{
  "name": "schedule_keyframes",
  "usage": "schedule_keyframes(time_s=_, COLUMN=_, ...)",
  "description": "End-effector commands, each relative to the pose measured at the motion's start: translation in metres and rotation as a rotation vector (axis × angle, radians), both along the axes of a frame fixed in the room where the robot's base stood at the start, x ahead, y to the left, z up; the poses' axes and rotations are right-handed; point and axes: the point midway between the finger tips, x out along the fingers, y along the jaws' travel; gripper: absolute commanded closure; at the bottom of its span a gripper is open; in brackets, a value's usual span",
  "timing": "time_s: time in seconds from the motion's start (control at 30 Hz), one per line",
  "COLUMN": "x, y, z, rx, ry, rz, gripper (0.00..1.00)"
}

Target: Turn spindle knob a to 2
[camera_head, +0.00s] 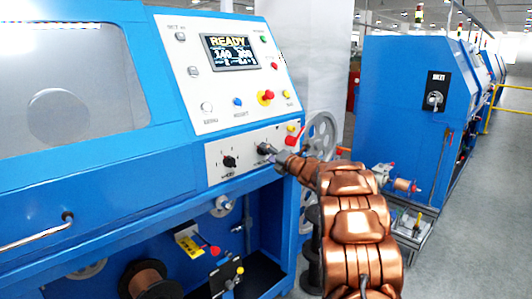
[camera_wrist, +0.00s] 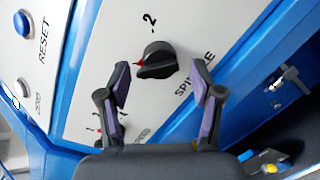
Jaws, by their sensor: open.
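In the wrist view, a black knob (camera_wrist: 157,60) with a red pointer mark sits on a white panel between and just beyond my fingertips. Its pointer faces picture left, and a printed "2" with a tick is above the knob. The partly covered lettering beside it starts "SPI"; any letter "a" is hidden. My gripper (camera_wrist: 160,76) is open, one finger on each side of the knob, and contact cannot be told.
A second black knob (camera_head: 229,161) is left on the same panel. Above are a READY screen (camera_head: 231,53), a red emergency button (camera_head: 267,97) and a blue reset button (camera_wrist: 22,23). A grey handwheel (camera_head: 322,132) stands close right of my gripper.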

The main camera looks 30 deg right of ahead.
Motion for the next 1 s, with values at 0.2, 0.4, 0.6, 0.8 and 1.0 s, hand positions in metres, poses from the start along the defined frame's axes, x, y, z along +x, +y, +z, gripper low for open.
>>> schedule_keyframes(time_s=0.2, x=0.015, y=0.001, z=0.001, rx=-0.001, ry=-0.001, rz=-0.002, gripper=0.35)
schedule_keyframes(time_s=0.4, x=0.016, y=0.001, z=0.001, rx=-0.001, ry=0.000, rz=-0.002, gripper=0.35)
schedule_keyframes(time_s=0.6, x=0.016, y=0.001, z=0.001, rx=-0.001, ry=0.000, rz=-0.002, gripper=0.48)
schedule_keyframes(time_s=0.8, x=0.016, y=0.001, z=0.000, rx=0.000, ry=0.001, rz=-0.003, gripper=0.69)
schedule_keyframes(time_s=1.0, x=0.016, y=0.000, z=-0.001, rx=0.001, ry=0.002, rz=-0.004, gripper=0.87)
